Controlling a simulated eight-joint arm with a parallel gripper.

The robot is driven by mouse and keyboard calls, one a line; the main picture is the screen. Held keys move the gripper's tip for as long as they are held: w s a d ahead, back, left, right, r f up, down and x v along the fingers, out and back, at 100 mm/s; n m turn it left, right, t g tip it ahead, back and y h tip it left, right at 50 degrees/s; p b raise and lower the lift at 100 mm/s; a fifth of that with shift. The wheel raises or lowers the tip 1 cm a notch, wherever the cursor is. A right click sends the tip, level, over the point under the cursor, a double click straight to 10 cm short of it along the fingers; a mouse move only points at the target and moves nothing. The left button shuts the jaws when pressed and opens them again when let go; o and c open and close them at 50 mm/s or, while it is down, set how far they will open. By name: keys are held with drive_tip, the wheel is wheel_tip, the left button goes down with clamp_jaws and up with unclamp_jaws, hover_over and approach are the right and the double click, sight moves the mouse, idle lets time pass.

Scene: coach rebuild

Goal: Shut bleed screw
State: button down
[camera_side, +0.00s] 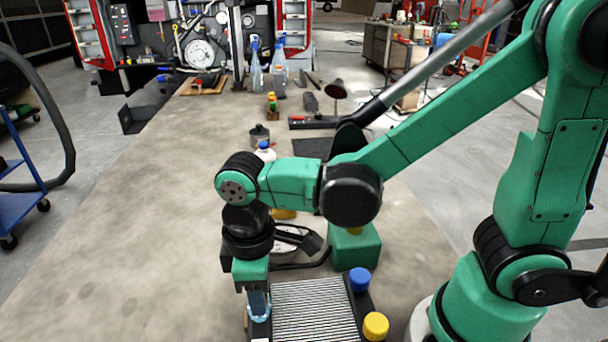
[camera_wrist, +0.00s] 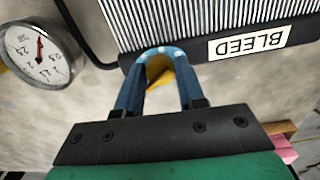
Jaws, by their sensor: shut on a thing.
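My gripper (camera_side: 258,306) points down at the left end of a ribbed radiator (camera_side: 312,312) in the side view. In the wrist view, my gripper's blue fingers (camera_wrist: 161,54) are shut on the yellow bleed screw (camera_wrist: 158,72). The screw sits at the edge of the radiator's black end strip, beside a white BLEED label (camera_wrist: 248,42). The fingertips hide part of the screw, and its exact angle is hard to tell. In the side view the fingers and arm hide the screw.
A round gauge (camera_wrist: 40,52) lies left of the fingers in the wrist view. A blue cap (camera_side: 360,279) and a yellow cap (camera_side: 376,325) are at the radiator's right side. A green box (camera_side: 355,249) stands behind. The left of the bench (camera_side: 130,240) is clear.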

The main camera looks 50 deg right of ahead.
drive_tip(key=shift+a+m, duration=0.15)
drive_tip(key=shift+m, duration=1.65)
drive_tip(key=shift+w+m, duration=0.1)
drive_tip(key=shift+m, duration=1.3)
drive_tip(key=c, duration=0.5)
unclamp_jaws()
drive_tip(key=shift+c, duration=0.2)
drive_tip(key=shift+r, duration=2.8)
